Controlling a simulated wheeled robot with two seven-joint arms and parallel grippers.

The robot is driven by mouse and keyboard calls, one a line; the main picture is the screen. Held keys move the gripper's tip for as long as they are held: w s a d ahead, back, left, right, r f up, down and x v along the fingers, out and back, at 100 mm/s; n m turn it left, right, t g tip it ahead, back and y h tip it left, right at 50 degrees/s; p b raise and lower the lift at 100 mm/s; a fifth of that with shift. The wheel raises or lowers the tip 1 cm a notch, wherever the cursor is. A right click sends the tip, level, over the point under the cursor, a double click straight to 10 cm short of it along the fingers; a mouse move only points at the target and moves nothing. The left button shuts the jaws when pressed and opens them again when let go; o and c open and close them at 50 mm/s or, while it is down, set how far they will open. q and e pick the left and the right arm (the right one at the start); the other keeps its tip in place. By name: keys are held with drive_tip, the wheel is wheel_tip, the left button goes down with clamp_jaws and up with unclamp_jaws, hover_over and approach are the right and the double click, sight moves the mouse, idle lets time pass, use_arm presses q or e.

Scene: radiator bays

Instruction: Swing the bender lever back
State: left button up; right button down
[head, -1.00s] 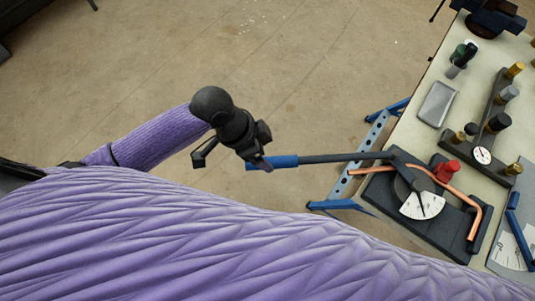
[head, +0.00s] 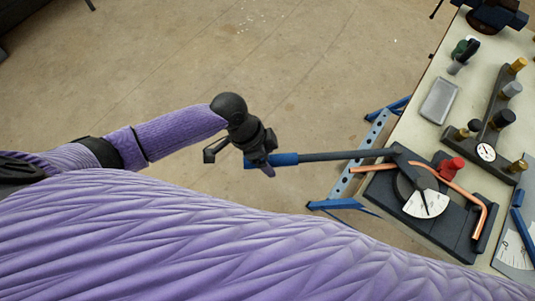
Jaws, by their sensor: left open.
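The bender (head: 468,233) sits on the bench at the right, with a bent copper pipe (head: 470,199) in it and a white angle dial (head: 427,204). Its dark lever (head: 335,156) points left past the bench edge and ends in a blue handle (head: 285,159). My left gripper (head: 240,163) is open at the outer end of the handle. One finger overlaps the handle, and the other stands apart to its left. I cannot tell whether the finger touches it. My right gripper is not in view.
The bench (head: 414,135) also holds a grey tray (head: 440,101), a gauge fixture (head: 486,152) with several knobs, a red knob (head: 450,167) and a vise (head: 494,16). Blue bench legs (head: 337,204) stand below the lever.

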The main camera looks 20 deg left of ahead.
use_arm(q)
clamp_jaws()
idle(1.3)
